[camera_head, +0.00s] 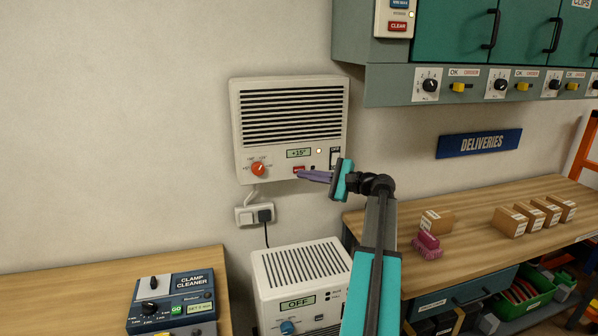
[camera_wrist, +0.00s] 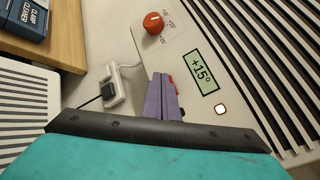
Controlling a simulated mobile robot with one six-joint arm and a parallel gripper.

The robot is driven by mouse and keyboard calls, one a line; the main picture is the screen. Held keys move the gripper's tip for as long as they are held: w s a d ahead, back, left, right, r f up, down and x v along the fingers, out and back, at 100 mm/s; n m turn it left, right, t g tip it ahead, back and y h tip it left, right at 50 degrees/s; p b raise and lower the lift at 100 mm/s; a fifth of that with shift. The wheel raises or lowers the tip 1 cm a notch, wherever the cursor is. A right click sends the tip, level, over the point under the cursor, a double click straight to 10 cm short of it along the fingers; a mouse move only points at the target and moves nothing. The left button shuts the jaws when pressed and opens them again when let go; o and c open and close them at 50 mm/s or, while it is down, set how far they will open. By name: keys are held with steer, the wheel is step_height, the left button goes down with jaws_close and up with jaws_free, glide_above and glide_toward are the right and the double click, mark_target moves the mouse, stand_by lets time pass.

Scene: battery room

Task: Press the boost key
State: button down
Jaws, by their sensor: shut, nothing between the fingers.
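The wall heater (camera_head: 240,130) hangs on the wall and has a black-slotted grille. Its lower panel holds a red dial (camera_head: 258,169), a display (camera_head: 298,153) reading +15°, a lit lamp (camera_head: 319,151), and a small red key (camera_head: 298,169). The key's label is too small to read. My gripper (camera_head: 301,175) is shut and empty, its purple fingertips at the key's lower edge. In the wrist view the gripper (camera_wrist: 160,79) covers most of the red key (camera_wrist: 172,82). I cannot tell whether the tips touch it.
A rocker switch (camera_head: 334,158) sits right of the lamp. A wall socket (camera_head: 254,214) with a plug is below the heater. A second white unit (camera_head: 298,262) reads OFF. A clamp cleaner (camera_head: 172,303) stands on the left bench. Boxes and a pink brush (camera_head: 428,246) lie on the right bench.

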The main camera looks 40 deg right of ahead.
steer(key=shift+w+d, duration=0.4)
steer(key=shift+w, duration=0.3)
stand_by(1.8)
steer(key=shift+s+a, duration=0.1)
steer(key=shift+s, duration=0.05)
steer(key=shift+s+a+p, duration=0.3)
steer(key=shift+s+p, duration=0.05)
steer(key=shift+s, duration=0.2)
stand_by(0.5)
steer(key=s+a, duration=0.1)
steer(key=s, duration=0.1)
steer(key=s+a, duration=0.1)
steer(key=s, duration=0.1)
steer(key=shift+s+a+p, duration=0.2)
steer(key=shift+p, duration=0.2)
steer(key=shift+f, duration=0.1)
stand_by(1.0)
